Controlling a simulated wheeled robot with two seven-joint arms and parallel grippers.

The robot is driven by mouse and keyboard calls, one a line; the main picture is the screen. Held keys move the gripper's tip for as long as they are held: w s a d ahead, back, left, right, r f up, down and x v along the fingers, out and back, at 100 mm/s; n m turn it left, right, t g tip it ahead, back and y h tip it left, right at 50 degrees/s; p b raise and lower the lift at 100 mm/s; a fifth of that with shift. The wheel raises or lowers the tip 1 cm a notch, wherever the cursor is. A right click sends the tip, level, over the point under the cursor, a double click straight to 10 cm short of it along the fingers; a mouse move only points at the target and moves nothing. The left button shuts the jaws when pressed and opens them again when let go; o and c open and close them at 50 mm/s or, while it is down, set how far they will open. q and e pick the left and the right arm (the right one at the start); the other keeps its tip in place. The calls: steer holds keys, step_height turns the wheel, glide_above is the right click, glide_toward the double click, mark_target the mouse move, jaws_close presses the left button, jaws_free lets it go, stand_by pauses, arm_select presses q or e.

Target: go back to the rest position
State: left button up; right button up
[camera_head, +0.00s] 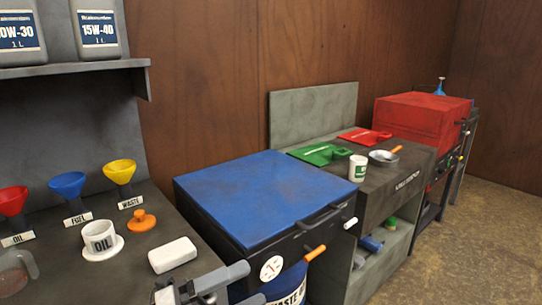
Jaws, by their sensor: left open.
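My left gripper (249,283) shows at the bottom edge, in front of the grey bench and the blue-lidded box. Its two grey fingers point right and are apart, with nothing seen between them. Most of its arm is cut off by the frame. My right gripper is not in view.
The blue-lidded box (265,195) has protruding handles. A red cabinet (424,118) stands farther right. Floor is clear at right.

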arm_select(q)
steer(key=a+f+n+t+y, duration=0.45)
steer(key=f+n+y, duration=0.25)
steer(key=n, duration=0.5)
steer(key=a+f+n+t+y, duration=0.3)
steer(key=f+n+t+y, duration=0.25)
steer(key=n, duration=0.65)
steer(key=s+a+f+n+g+y, duration=0.2)
steer(key=s+f+n+g+y, duration=0.2)
steer(key=s+f+n+g, duration=0.2)
steer(key=s+f+n, duration=0.2)
steer(key=s+f, duration=0.2)
steer(key=f, duration=0.2)
steer(key=shift+s+f+g, duration=0.3)
steer(key=shift+s+f, duration=0.05)
